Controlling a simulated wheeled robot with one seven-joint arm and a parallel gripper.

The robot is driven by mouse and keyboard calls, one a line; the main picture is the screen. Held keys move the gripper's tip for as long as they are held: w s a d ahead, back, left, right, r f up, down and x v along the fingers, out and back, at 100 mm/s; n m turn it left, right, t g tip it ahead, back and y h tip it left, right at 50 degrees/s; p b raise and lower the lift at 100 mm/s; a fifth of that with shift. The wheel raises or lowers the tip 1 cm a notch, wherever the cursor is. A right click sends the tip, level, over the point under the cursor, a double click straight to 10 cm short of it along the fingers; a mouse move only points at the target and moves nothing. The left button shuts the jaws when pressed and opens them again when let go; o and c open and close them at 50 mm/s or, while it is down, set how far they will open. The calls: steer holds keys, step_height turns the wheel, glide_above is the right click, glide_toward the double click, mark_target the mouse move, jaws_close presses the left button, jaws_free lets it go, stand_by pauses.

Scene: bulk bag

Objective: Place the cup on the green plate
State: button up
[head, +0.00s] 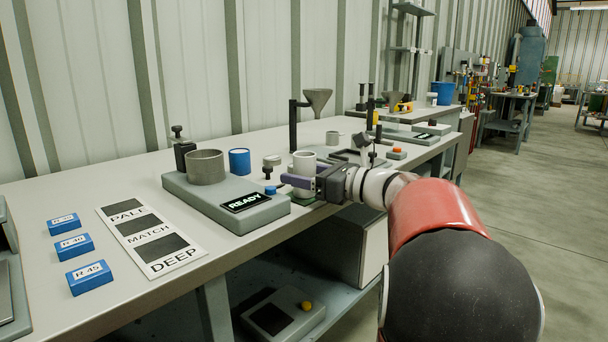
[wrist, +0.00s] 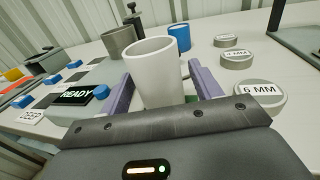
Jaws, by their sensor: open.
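The pale cup (head: 304,166) stands upright near the front edge of the bench, right of the READY unit. It also shows in the wrist view (wrist: 154,75), between the two purple fingers. My gripper (head: 300,182) is open around the cup, with a finger on either side; in the wrist view (wrist: 163,86) a gap shows at the right finger. A small patch of green (wrist: 190,99) shows low beside the cup, perhaps part of the green plate. The cup's base is mostly hidden by my gripper, so I cannot tell whether it rests on the plate.
The grey READY unit (head: 216,199) carries a wide grey cylinder (head: 205,167). A blue cup (head: 240,162) stands behind it. Several round weights, one marked 6 MM (wrist: 257,94), lie right of my gripper. Blue blocks (head: 74,243) and a shade card (head: 150,238) lie at left.

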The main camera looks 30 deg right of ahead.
steer(key=shift+r, duration=0.1)
steer(key=v, duration=1.2)
steer(key=shift+b, duration=0.3)
